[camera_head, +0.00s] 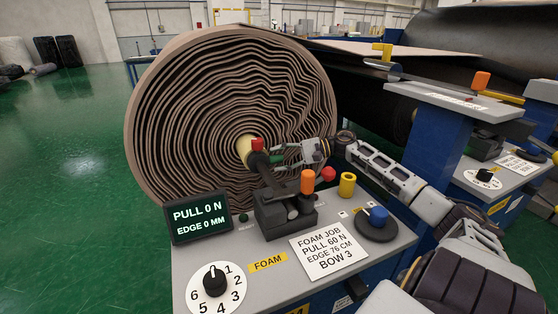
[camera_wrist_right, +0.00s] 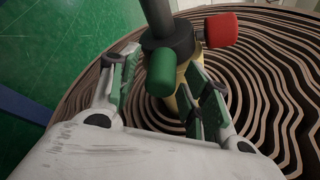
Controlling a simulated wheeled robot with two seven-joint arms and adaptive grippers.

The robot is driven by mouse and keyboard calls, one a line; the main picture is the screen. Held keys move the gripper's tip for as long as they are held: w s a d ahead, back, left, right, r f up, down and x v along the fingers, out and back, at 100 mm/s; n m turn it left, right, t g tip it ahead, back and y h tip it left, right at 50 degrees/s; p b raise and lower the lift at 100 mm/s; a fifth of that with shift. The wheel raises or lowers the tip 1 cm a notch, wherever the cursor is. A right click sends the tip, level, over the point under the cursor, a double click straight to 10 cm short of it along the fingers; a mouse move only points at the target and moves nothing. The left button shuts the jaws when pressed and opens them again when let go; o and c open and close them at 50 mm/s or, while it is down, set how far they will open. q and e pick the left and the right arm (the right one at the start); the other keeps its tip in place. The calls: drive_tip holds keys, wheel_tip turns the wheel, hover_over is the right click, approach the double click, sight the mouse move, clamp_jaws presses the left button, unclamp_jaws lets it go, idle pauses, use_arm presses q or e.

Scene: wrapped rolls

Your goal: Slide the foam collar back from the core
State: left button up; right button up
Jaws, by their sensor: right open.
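A large foam roll (camera_head: 190,120) with brown and dark spiral layers stands behind the console. Its yellow core (camera_head: 243,150) shows at the centre. A dark collar (camera_head: 259,162) with a red knob (camera_head: 257,144) sits at the core's end. In the wrist view the dark collar (camera_wrist_right: 168,45) carries a green knob (camera_wrist_right: 160,75) and a red knob (camera_wrist_right: 222,30). My right gripper (camera_head: 280,154) is open at the collar. In the wrist view its fingers (camera_wrist_right: 160,98) stand either side of the green knob; contact is unclear. My left gripper is not in view.
The grey console (camera_head: 340,235) in front carries a black lever block (camera_head: 285,215), a display (camera_head: 197,217) reading PULL 0 N and EDGE 0 MM, a numbered dial (camera_head: 214,281), a blue knob (camera_head: 378,217) and a job card (camera_head: 328,254). Green floor lies open at the left.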

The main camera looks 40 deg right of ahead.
drive_tip(key=shift+w+a, duration=0.1)
drive_tip(key=shift+a, duration=0.05)
clamp_jaws()
idle(0.4)
